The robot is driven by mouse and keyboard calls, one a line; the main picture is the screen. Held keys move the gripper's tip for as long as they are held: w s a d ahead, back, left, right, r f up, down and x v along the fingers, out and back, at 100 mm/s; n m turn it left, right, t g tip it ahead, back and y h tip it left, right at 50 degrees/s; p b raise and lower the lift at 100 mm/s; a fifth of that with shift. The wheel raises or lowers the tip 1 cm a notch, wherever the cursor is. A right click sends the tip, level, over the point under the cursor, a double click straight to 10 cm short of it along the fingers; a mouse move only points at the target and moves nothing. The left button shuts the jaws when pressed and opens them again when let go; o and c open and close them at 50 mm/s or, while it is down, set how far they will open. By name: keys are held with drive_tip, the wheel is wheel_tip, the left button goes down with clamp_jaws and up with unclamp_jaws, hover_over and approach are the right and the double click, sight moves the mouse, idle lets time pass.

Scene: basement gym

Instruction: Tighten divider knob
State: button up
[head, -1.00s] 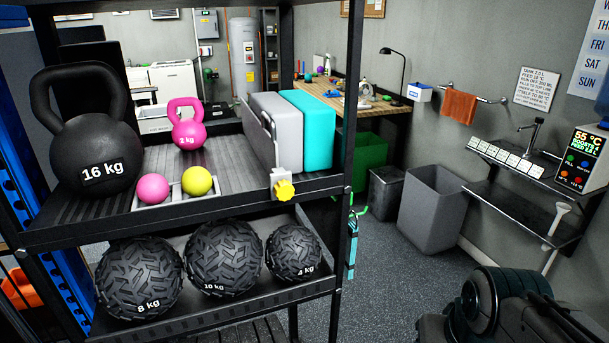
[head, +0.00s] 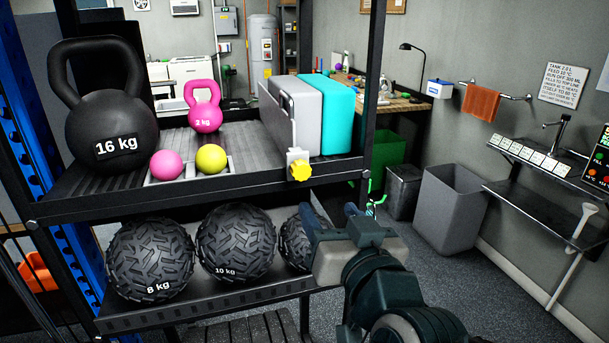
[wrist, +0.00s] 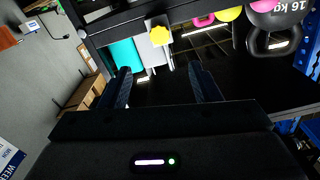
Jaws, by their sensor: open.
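The yellow divider knob (head: 299,170) sits on a pale clamp at the front edge of the upper rack shelf, below the end of the grey divider (head: 276,120). In the wrist view the knob (wrist: 158,35) shows ahead of the fingers, above the gap between them. My gripper (head: 334,209) is open and empty, below and to the right of the knob in the head view, in front of the lower shelf's right end. Its fingers (wrist: 160,82) stand apart and do not touch the knob. My gripper partly hides the rightmost black ball (head: 294,243).
The upper shelf holds a 16 kg kettlebell (head: 110,120), a pink kettlebell (head: 204,107), two small balls and grey and teal blocks (head: 330,115). Black rack post (head: 372,80) stands right of the knob. Grey bin (head: 447,210) stands on open floor at right.

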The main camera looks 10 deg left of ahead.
drive_tip(key=p, duration=0.5)
approach(302, 172)
drive_tip(key=shift+p+x, duration=1.05)
drive_tip(key=shift+x, duration=3.4)
drive_tip(key=shift+r, duration=0.1)
drive_tip(key=c, duration=1)
